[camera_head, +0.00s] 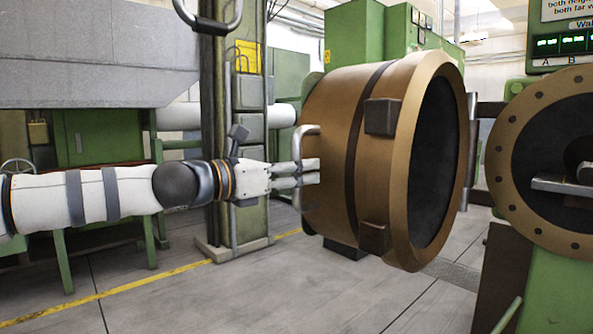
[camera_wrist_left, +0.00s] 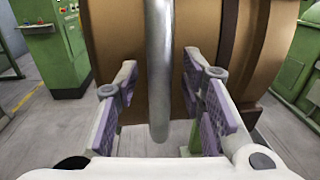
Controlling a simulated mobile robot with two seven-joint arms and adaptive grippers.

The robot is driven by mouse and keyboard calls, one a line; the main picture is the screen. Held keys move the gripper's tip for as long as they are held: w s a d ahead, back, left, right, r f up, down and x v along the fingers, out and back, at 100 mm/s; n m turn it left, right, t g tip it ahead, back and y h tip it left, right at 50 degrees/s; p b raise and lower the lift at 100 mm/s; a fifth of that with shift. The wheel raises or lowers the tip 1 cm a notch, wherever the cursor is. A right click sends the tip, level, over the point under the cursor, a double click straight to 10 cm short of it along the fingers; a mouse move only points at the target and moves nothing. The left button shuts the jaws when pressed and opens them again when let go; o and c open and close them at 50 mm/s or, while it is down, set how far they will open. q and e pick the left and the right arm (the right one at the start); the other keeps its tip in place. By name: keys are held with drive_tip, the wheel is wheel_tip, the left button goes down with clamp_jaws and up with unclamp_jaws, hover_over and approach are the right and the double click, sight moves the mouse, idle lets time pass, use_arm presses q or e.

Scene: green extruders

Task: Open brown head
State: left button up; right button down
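The brown head (camera_head: 335,130) is a large drum with a dark band and dark blocks on its side. It stands in the middle of the head view, its dark round opening facing right. A curved metal handle (camera_head: 299,138) is on its left side. My left gripper (camera_head: 309,174) is at this handle. In the left wrist view the handle (camera_wrist_left: 158,45) runs upright between the two separated fingers (camera_wrist_left: 160,85), with visible gaps on both sides. The fingers are open, and the brown head (camera_wrist_left: 118,40) fills the background.
A brown bolted flange (camera_head: 507,185) on a green machine stands at the right, with a gap to the head. A green column (camera_head: 250,215) is behind my left wrist. Grey floor (camera_head: 330,295) is clear in front. A green control cabinet (camera_wrist_left: 50,45) shows in the wrist view.

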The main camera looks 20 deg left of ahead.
use_arm(q)
drive_tip(key=v, duration=1.2)
